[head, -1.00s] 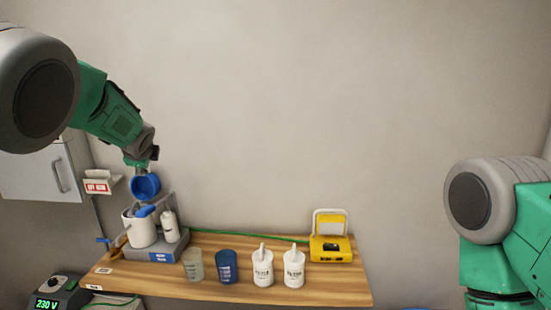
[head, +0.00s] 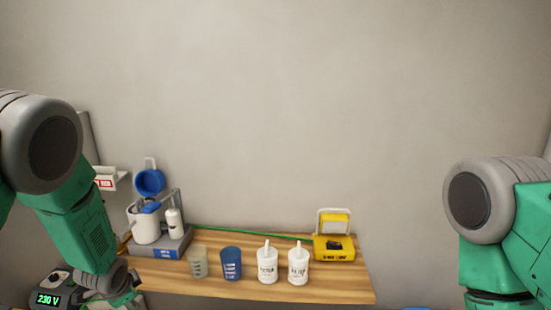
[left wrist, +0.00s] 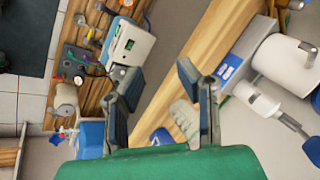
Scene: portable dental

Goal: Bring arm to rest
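My left arm (head: 75,220) comes in from the left in the head view and points downward, in front of the left end of the wooden shelf (head: 350,290). Its fingers are not clear in the head view. In the left wrist view my left gripper (left wrist: 158,98) has its two dark fingers spread apart with nothing between them. My right arm (head: 490,215) stands at the right edge of the head view, bent downward; its gripper is out of the picture.
The shelf holds a grey-based device with a white pot (head: 144,224), a clear cup (head: 198,260), a blue cup (head: 231,263), two white canisters (head: 267,265) and a yellow device (head: 334,248). A 230 V display unit (head: 47,298) sits lower left. The wall above is clear.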

